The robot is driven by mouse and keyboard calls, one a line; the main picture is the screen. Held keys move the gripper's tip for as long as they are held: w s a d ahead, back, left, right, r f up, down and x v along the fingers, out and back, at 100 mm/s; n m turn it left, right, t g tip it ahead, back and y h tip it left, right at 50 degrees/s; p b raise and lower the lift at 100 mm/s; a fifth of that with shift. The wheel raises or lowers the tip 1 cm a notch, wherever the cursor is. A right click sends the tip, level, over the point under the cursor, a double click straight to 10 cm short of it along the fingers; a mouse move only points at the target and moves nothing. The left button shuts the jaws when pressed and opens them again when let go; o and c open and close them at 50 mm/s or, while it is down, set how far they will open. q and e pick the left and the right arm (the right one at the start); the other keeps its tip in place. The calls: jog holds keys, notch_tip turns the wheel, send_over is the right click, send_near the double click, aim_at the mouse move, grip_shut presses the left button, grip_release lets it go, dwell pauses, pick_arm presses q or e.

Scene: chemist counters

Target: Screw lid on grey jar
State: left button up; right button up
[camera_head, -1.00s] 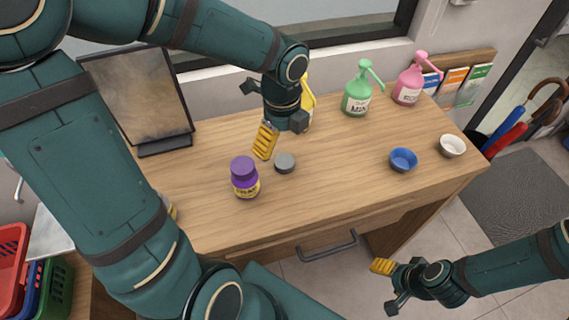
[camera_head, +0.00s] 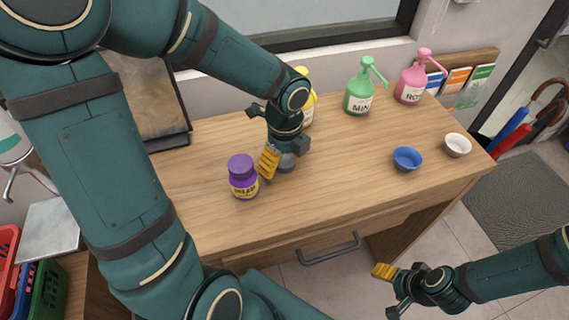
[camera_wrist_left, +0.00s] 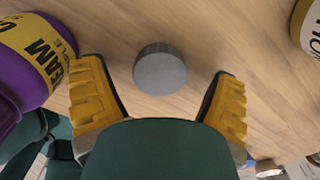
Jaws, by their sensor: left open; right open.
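A small round grey piece, like a flat lid or low jar (camera_wrist_left: 160,70), sits on the wooden counter between the spread fingers in the left wrist view. It is partly hidden by the gripper in the head view (camera_head: 287,164). I cannot tell whether it is a lid or a jar. My left gripper (camera_head: 283,157) points down just above it, open and empty, its yellow-padded fingers on either side. My right gripper (camera_head: 385,290) is open and empty, low in front of the counter. No separate grey jar shows.
A purple lidded jar (camera_head: 243,186) stands close left of my left gripper. A yellow bottle (camera_head: 309,108) is just behind it. Green (camera_head: 359,98) and pink (camera_head: 411,90) pump bottles, a blue bowl (camera_head: 407,159) and a white bowl (camera_head: 457,146) stand to the right. The counter's middle right is clear.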

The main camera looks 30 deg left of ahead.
aim_at(285, 160)
pick_arm(q)
jog(key=shift+f, duration=0.3)
jog(key=shift+r, duration=0.1)
jog(key=c, duration=0.9)
jog(key=shift+r, duration=0.1)
notch_tip(285, 160, up, 10)
jog(key=p, duration=0.3)
jog(key=shift+p, duration=0.3)
